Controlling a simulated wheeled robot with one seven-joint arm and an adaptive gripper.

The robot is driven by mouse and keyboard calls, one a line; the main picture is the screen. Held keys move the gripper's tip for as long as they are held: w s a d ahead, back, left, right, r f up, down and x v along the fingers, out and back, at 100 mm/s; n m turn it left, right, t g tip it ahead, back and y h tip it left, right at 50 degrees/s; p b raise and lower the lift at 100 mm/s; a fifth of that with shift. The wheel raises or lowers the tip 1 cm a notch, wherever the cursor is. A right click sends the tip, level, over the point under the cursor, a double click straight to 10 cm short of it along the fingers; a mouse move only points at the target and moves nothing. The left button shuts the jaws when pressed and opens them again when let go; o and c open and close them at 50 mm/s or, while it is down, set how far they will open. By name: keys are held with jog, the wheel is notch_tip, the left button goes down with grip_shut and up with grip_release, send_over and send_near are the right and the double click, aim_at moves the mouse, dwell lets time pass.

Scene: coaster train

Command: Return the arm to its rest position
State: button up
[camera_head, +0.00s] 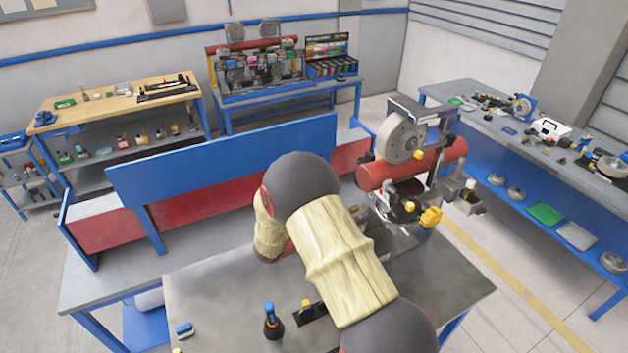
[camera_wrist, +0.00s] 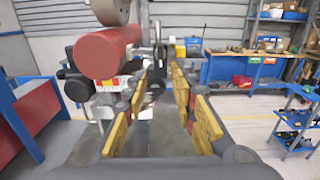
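My arm rises from the bottom of the head view, bends at a dark rounded joint and turns down over the grey workbench (camera_head: 225,290). Its pale sleeved links cover part of the bench. My gripper (camera_wrist: 160,90) shows in the wrist view with its yellow-padded fingers spread apart. Nothing is seen held between them. In the head view I cannot make out the gripper clearly behind the arm and the machine parts.
A machine with a red cylinder (camera_head: 385,176) and grey wheel (camera_head: 400,137) stands right of my arm; the cylinder (camera_wrist: 105,52) is left in the wrist view. A blue panel (camera_head: 225,160) stands behind. A dark bottle (camera_head: 272,325) stands on the near bench.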

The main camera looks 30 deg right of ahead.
jog(key=s+a+f+m+g+y+b, duration=0.2)
jog(key=s+a+f+m+y, duration=0.3)
jog(key=s, duration=0.2)
jog(key=s+a+f+m+g+y+b, duration=0.2)
jog(key=s+a+f+m+y, duration=0.25)
jog(key=s, duration=0.25)
jog(key=s+a+f+m+t+y+b, duration=0.1)
jog(key=s+a+m+t+y+b, duration=0.2)
jog(key=a+b, duration=0.6)
jog(key=s+a+f+m+t+y+b, duration=0.2)
jog(key=a+t+b, duration=0.6)
jog(key=b, duration=0.7)
jog(key=s+a+m+y, duration=0.1)
jog(key=a+m+y, duration=0.1)
jog(key=y, duration=0.1)
jog(key=shift+a+m, duration=0.15)
jog(key=shift+m, duration=0.2)
jog(key=shift+y, duration=0.25)
